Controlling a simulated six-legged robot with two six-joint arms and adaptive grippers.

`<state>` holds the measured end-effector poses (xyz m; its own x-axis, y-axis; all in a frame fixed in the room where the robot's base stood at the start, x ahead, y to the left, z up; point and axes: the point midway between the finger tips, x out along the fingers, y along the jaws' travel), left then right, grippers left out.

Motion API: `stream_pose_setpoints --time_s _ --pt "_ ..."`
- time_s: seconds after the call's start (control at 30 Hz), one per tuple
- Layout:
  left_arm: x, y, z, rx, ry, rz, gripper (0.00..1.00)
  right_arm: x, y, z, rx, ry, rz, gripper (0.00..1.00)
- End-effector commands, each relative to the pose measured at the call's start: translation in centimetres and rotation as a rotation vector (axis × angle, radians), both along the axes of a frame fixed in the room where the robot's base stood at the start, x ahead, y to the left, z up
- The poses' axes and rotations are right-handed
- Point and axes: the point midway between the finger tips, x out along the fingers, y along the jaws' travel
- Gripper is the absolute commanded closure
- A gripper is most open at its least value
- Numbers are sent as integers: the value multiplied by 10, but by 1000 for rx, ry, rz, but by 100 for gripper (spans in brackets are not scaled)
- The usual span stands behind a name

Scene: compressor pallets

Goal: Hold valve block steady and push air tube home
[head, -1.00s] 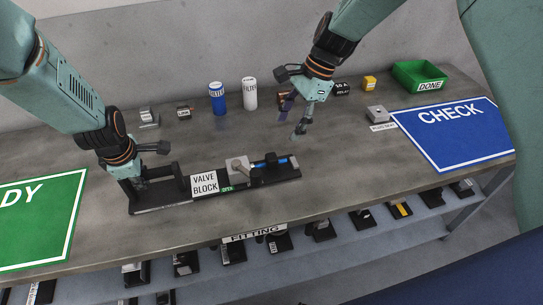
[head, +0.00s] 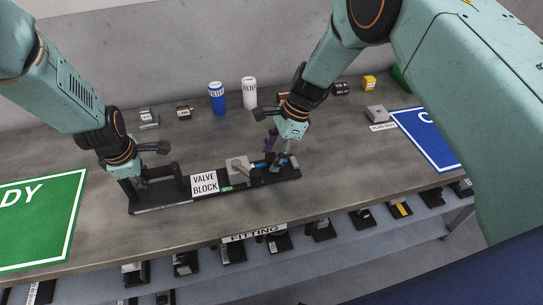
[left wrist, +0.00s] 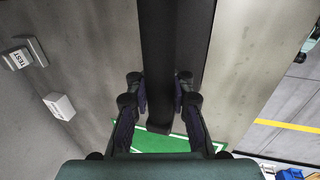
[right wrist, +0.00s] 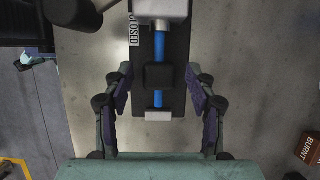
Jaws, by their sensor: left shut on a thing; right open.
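The valve block (head: 238,168) is a grey block with a lever, on a long black base (head: 160,208) beside a white VALVE BLOCK sign. My left gripper (head: 138,185) is shut on the black frame at the base's left end; the left wrist view shows its fingers on both sides of a black bar (left wrist: 172,50). The blue air tube (right wrist: 158,48) runs from the pale block through a black clamp (right wrist: 159,77) to a pale end piece (right wrist: 157,113). My right gripper (right wrist: 159,80) is open, its fingers apart on either side of the base there. In the head view it (head: 280,155) partly hides the tube.
Blue (head: 217,98) and white (head: 249,93) filter cans stand behind the base. A green READY-side mat (head: 40,215) lies left and a blue mat (head: 425,137) right. A shelf (head: 205,280) with several parts runs below the table's front edge. Bare tabletop lies in front of the base.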

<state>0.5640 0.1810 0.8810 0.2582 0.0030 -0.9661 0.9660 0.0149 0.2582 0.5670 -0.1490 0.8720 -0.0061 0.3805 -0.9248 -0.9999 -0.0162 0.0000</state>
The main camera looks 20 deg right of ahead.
Motion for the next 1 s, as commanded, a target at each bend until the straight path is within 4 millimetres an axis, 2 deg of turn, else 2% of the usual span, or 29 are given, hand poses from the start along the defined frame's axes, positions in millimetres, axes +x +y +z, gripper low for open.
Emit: stream_pose_setpoints --time_s 0.13,0.43,1.0 --pt "1 0 1 0 -3 0 100 0 4 -8 0 0 1 43" --pt "1 0 1 0 -3 0 100 0 4 -10 0 -1 1 43" --pt "1 0 1 0 -4 0 100 0 4 -9 0 -1 1 92"
